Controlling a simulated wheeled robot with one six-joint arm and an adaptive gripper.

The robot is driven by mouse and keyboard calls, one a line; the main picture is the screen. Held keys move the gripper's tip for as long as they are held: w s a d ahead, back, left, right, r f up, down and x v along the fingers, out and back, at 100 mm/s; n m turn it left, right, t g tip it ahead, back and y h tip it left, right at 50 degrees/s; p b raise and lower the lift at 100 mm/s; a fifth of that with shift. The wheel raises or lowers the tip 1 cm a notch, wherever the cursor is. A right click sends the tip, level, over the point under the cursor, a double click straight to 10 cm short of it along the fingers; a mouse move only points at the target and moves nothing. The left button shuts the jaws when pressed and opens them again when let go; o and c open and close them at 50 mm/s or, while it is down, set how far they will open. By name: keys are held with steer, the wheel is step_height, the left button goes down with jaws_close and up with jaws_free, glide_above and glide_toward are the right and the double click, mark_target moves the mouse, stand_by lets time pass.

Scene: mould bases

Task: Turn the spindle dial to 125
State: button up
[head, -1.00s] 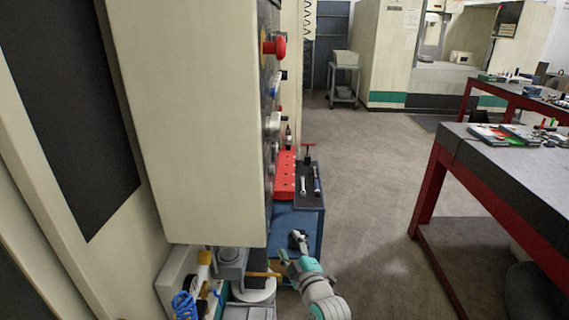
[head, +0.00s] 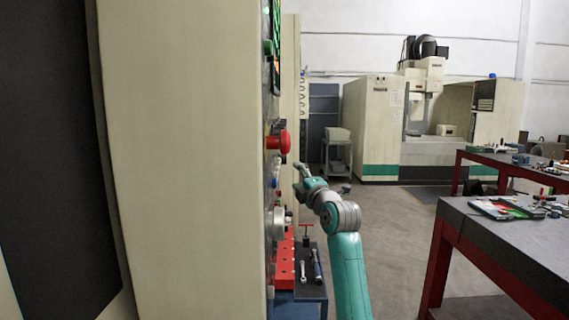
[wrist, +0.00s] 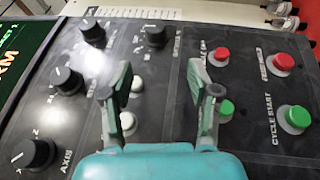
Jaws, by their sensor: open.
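The control panel (wrist: 150,70) fills the wrist view, with several black dials. One dial (wrist: 157,35) is at the upper middle, beyond my fingertips. Others are at the upper left (wrist: 95,32), mid left (wrist: 67,80) and lower left, beside "AXIS" (wrist: 37,153). The small print is too blurred to tell surely which is the spindle dial, and its reading is not legible. My gripper (wrist: 160,82) is open and empty, its fingers spread over the panel. In the head view my gripper (head: 300,178) is just right of the panel, which shows nearly edge-on.
Red buttons (wrist: 222,56) and green buttons (wrist: 294,118) are on the panel's right half. White buttons (wrist: 128,120) lie near my left finger. A screen (wrist: 25,50) is at the left. In the head view a red mushroom button (head: 281,142) juts out near my gripper.

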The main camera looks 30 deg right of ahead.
mark_target(285, 161)
steer(key=x, duration=1.1)
steer(key=shift+d+r, duration=0.1)
steer(key=shift+r, duration=0.3)
steer(key=shift+s, duration=0.1)
steer(key=c, duration=1.2)
